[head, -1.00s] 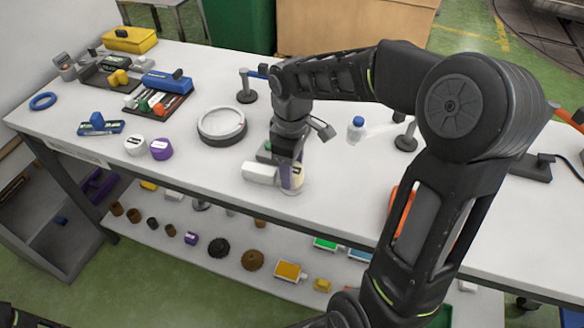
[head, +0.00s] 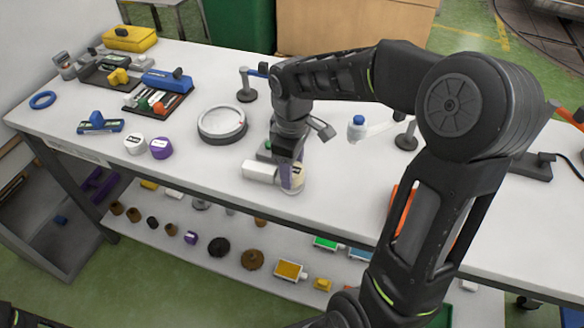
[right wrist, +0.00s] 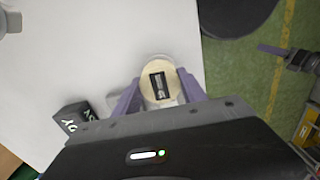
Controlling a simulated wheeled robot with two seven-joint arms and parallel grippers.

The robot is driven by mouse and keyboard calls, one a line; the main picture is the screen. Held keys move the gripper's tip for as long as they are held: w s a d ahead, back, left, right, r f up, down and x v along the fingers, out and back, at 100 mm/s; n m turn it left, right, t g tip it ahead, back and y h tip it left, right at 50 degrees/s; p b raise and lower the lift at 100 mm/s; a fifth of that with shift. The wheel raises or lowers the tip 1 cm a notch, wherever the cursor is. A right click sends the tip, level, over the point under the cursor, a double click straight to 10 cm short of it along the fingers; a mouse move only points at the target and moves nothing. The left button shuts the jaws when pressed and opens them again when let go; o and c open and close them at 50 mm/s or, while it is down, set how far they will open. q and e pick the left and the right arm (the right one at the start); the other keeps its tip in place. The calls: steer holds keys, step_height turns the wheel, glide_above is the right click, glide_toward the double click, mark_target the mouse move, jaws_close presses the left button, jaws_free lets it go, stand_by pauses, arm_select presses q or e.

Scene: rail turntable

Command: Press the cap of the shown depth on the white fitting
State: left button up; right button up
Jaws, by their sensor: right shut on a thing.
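My right gripper (right wrist: 159,97) has purple fingers, shut on a cream cap (right wrist: 157,84) with a dark label on its top. In the head view the cream cap (head: 298,174) shows beside the gripper (head: 287,172), near the table's front edge. A whitish round rim (head: 291,189) shows just below the cap; it looks like the white fitting, mostly hidden by cap and fingers. I cannot tell how far the cap is seated. A white cap (head: 135,144) and a purple cap (head: 160,148) stand further left.
A white block-like piece (head: 258,170) stands close left of the gripper. A dark block with white lettering (right wrist: 75,118) shows in the wrist view. A round dial tray (head: 222,123) and a marker tray (head: 158,101) lie further left.

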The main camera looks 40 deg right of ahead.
steer(key=o, duration=1.4)
step_height(320, 180, up, 8)
steer(key=shift+f, duration=0.1)
